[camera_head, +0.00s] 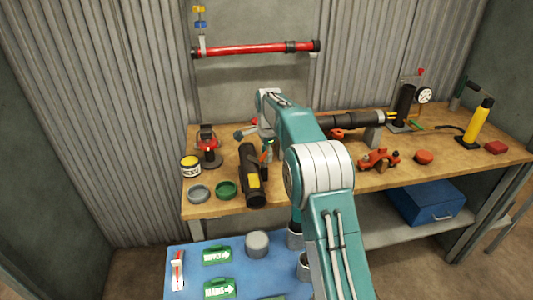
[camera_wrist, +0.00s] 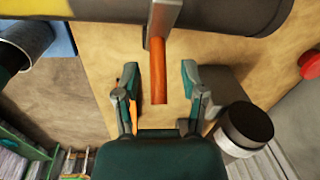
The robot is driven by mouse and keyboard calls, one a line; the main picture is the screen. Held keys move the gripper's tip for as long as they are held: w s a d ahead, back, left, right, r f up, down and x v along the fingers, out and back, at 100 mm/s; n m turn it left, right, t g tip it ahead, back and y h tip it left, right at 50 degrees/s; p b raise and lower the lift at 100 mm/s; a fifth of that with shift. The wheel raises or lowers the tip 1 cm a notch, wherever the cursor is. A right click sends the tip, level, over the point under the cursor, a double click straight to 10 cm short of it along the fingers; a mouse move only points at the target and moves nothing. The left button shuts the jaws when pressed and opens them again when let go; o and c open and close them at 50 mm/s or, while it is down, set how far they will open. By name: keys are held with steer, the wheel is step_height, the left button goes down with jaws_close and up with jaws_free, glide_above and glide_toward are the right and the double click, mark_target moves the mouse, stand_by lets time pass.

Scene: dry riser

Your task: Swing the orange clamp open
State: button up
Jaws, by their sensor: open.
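In the wrist view, an orange bar (camera_wrist: 158,70) extends from a grey bracket (camera_wrist: 163,14) against a dark cylinder; I take this bar as the orange clamp's lever. My gripper (camera_wrist: 160,80) is open, with one finger on each side of the bar and visible gaps to both. Nothing is gripped. In the head view, my gripper (camera_head: 267,152) is beside the black cylinder with a yellow label (camera_head: 250,170), and my arm hides most of the clamp.
An orange-red coupling (camera_head: 378,159) and a red cap (camera_head: 424,157) lie on the wooden bench (camera_head: 330,187) to the right. Grey (camera_head: 198,193) and green (camera_head: 225,189) rings lie at the left. A blue-topped surface (camera_head: 192,255) stands in front.

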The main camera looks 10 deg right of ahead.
mark_target(266, 164)
jaws_close()
steer(key=shift+d, duration=0.15)
steer(key=shift+d+f+m+y, duration=0.1)
steer(key=shift+d+f+y, duration=0.25)
steer(key=shift+y, duration=0.9)
steer(key=shift+d+f+m+y, duration=0.15)
steer(key=shift+d+y, duration=0.35)
steer(key=shift+y, duration=0.8)
steer(key=shift+d+f+m+y, duration=0.1)
steer(key=shift+d+f+y, duration=0.3)
steer(key=shift+y, duration=0.85)
steer(key=shift+d, duration=0.1)
jaws_free()
